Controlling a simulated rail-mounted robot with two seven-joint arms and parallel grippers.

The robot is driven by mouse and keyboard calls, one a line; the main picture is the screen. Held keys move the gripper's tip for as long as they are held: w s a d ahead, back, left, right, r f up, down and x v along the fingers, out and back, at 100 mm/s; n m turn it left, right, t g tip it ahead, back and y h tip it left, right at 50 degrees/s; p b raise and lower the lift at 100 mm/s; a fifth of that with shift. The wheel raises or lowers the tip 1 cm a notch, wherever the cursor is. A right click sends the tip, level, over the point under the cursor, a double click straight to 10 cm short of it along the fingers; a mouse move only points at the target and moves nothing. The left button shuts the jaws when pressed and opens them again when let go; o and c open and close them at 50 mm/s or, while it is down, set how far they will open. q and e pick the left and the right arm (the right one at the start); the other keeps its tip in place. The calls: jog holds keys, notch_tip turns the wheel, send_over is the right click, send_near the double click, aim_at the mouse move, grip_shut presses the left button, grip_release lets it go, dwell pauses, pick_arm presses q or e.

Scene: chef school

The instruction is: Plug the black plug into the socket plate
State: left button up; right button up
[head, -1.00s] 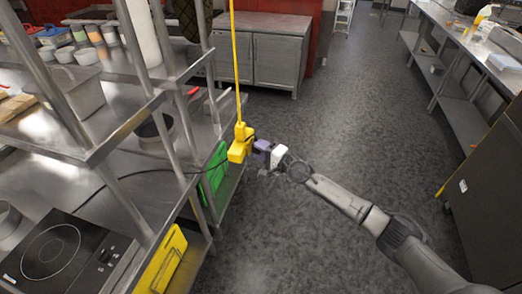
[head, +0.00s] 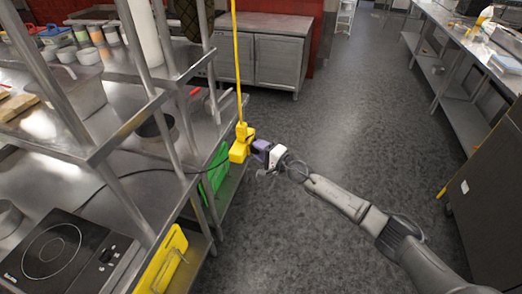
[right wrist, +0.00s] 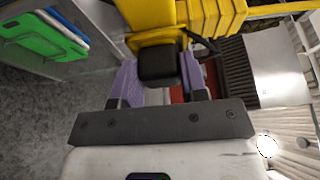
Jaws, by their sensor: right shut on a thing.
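The yellow socket box (head: 239,150) hangs from a yellow cord beside the steel shelving; its yellow body fills the top of the right wrist view (right wrist: 212,17). The black plug (right wrist: 159,65) is between the purple fingers of my right gripper (head: 261,148), which is shut on it. The plug's far end is against or very close to the yellow box; I cannot tell whether it is inserted. The socket face and the plug's pins are hidden. A black cable (head: 150,171) runs across the counter towards the box. My left gripper is not in view.
A black hob (head: 62,256) sits on the counter at lower left. Green (head: 215,172) and yellow (head: 166,258) boards stand on the lower shelf. Steel shelf posts are just left of the box. The grey floor (head: 325,130) to the right is clear.

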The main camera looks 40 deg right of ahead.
jog(key=shift+w+a, duration=0.15)
jog(key=shift+w, duration=0.05)
jog(key=o, duration=1)
jog(key=p+v, duration=0.1)
jog(key=v, duration=1.3)
jog(key=shift+w+r, duration=0.1)
